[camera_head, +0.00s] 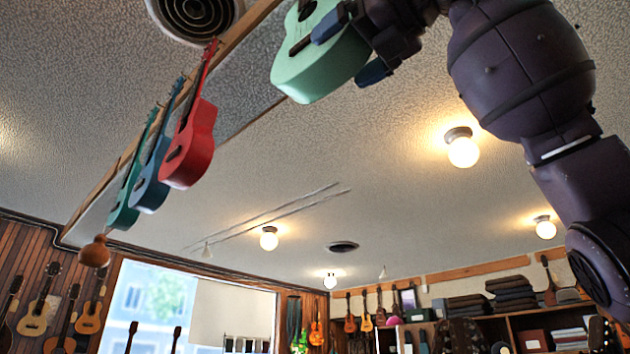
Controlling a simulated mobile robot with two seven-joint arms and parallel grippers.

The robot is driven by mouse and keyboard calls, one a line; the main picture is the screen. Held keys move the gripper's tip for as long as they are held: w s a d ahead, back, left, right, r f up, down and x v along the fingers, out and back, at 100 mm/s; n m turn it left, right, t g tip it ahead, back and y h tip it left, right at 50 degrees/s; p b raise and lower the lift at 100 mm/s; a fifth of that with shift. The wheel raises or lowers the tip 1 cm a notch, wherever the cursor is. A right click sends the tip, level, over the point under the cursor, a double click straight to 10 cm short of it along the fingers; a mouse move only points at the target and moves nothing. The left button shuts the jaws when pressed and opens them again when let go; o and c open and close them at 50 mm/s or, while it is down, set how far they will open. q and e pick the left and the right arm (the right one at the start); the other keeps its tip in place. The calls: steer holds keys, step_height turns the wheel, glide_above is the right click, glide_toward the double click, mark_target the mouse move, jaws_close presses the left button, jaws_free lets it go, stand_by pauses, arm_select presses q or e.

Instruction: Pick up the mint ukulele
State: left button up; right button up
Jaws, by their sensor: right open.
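The mint ukulele (305,75) hangs at the top of the head view, with its neck cut off by the upper picture edge. My right gripper (341,56) reaches it from the upper right. One blue fingertip overlaps the front of its body near the bridge, and the other shows beside its right edge. The jaws are open, with the edge of the body between them; I cannot tell whether either finger touches it. My left gripper is out of view.
Red (190,150), blue (150,185) and teal (124,208) ukuleles hang in a row to the left from a wooden ceiling rail (135,145). Ceiling lamps (462,150) are farther off. Open air lies below the mint ukulele.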

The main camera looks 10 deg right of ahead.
steer(key=shift+w+a, duration=0.2)
steer(key=shift+w, duration=0.05)
steer(key=shift+s+d, duration=0.1)
steer(key=shift+c, duration=0.9)
steer(key=c, duration=1.4)
steer(key=shift+c, duration=0.3)
